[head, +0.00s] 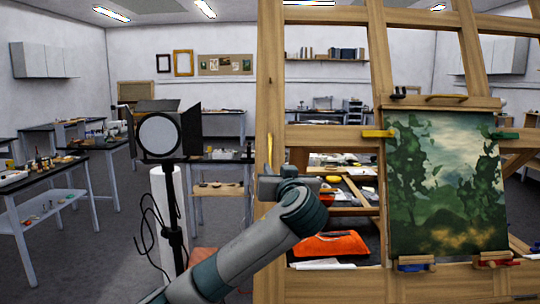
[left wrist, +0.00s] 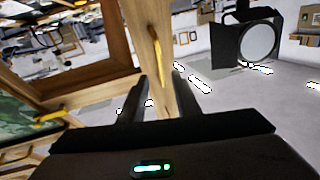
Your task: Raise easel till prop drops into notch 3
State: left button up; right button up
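The wooden easel (head: 375,135) stands at the right of the head view, and its frame also shows in the left wrist view (left wrist: 115,40). A green landscape painting (head: 447,185) rests on it. A slim yellow piece (head: 268,150) sits on its left post; it also shows in the left wrist view (left wrist: 158,60). My left gripper (left wrist: 160,90) has its fingers apart, with the post between or just beyond them; contact is unclear. In the head view this gripper (head: 285,186) is at the left post, its fingertips hidden. I cannot make out the prop or numbered notches. My right gripper is out of view.
A studio lamp (head: 160,135) on a stand with loose cables is left of my arm. Work tables (head: 85,150) stand farther left. Floor is free at the left.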

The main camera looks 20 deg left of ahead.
aim_at(270, 159)
pick_arm(q)
jog(key=p+x, duration=0.2)
jog(key=x, duration=0.3)
jog(key=p+x, duration=0.2)
jog(key=x, duration=0.3)
jog(key=shift+a+r, duration=0.1)
jog(key=shift+r, duration=0.1)
jog(key=shift+x, duration=0.75)
jog(key=shift+f, duration=0.15)
grip_shut()
